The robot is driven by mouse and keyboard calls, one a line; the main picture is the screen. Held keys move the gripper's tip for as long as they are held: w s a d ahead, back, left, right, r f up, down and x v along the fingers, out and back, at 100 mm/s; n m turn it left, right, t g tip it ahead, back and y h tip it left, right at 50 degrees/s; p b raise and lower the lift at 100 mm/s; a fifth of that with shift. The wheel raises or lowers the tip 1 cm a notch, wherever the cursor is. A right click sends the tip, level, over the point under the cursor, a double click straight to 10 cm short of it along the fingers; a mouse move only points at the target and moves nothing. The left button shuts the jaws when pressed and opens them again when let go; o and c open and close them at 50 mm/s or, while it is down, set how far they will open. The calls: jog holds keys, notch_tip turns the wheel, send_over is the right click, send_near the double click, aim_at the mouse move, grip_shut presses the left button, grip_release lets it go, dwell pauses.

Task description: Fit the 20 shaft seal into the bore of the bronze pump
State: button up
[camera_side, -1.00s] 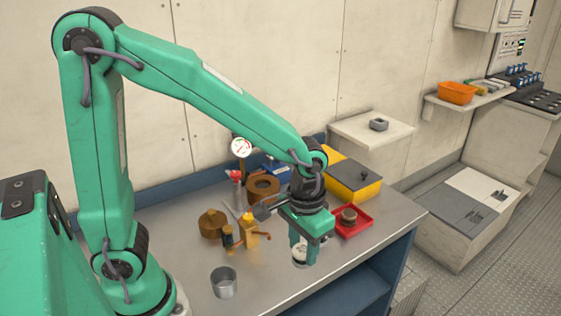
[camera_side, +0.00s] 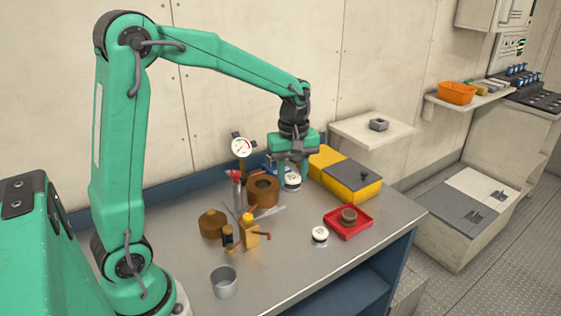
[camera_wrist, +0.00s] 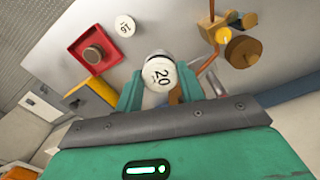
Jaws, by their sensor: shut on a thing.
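My gripper (camera_side: 292,178) is shut on the 20 shaft seal (camera_wrist: 160,73), a white round piece whose "20" face shows between the green fingers in the wrist view. The seal also shows below the fingers in the side view (camera_side: 293,183). The bronze pump (camera_side: 262,197) stands on the bench with its dark bore facing up. In the side view the seal appears just right of the pump and apart from the bore; its height above the bench is hard to tell. In the wrist view my gripper hides most of that area.
A second white seal, marked 16 (camera_wrist: 125,27), lies near a red tray (camera_side: 362,229) holding a brown ring. A yellow box (camera_side: 335,165), pressure gauge (camera_side: 241,147), lidded bronze piece (camera_side: 211,225), yellow item (camera_side: 250,236) and metal cup (camera_side: 223,283) stand around. The front right bench is clear.

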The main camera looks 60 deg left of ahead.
jog(key=a+n, duration=0.2)
jog(key=a, duration=0.1)
jog(key=a+r+n, duration=0.1)
jog(key=a, duration=0.1)
jog(key=shift+w+r, duration=0.1)
jog(key=shift+w, duration=0.25)
jog(key=shift+a, duration=0.1)
jog(key=a+f, duration=0.2)
jog(key=a, duration=0.1)
jog(key=a+f, duration=0.2)
jog(key=a, duration=0.2)
jog(key=a+f, duration=0.3)
jog(key=a, duration=0.1)
jog(key=shift+w+a, duration=0.25)
jog(key=shift+f, duration=2.05)
jog(key=o, duration=1)
jog(key=shift+f, duration=0.1)
